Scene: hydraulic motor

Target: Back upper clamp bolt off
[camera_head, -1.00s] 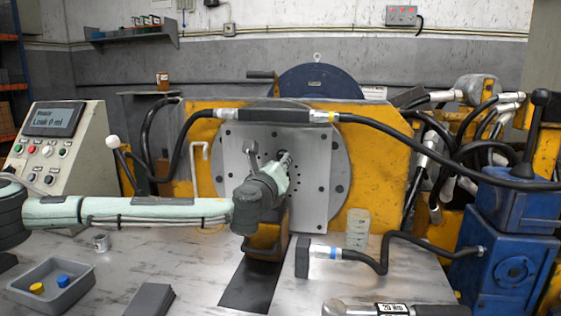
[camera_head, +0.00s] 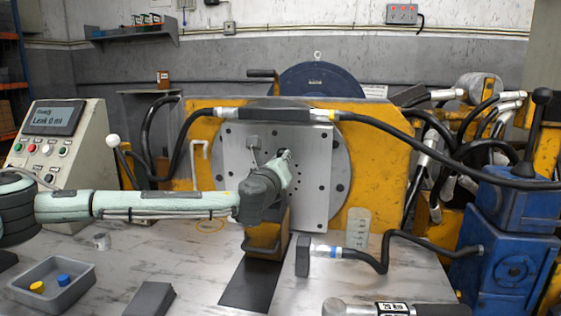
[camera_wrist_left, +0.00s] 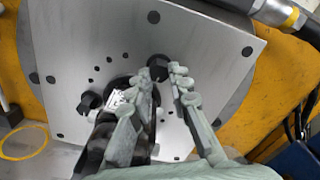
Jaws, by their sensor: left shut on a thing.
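A grey square plate (camera_head: 313,200) with several bolt holes stands upright on the yellow housing. It fills much of the left wrist view (camera_wrist_left: 200,40). My left gripper (camera_head: 284,157) is at the middle of the plate, its wrist hiding what lies behind. In the left wrist view its fingers (camera_wrist_left: 168,78) are shut on a small dark round piece, which looks like a bolt (camera_wrist_left: 158,64), close to the plate. A dark fitting with a pale label (camera_wrist_left: 120,98) is beside the fingers. My right gripper is out of view.
A grey tray (camera_head: 52,285) with yellow and blue caps is at the front left. A torque wrench (camera_head: 395,308) lies at the front edge. A hose end block (camera_head: 303,255) stands on the bench.

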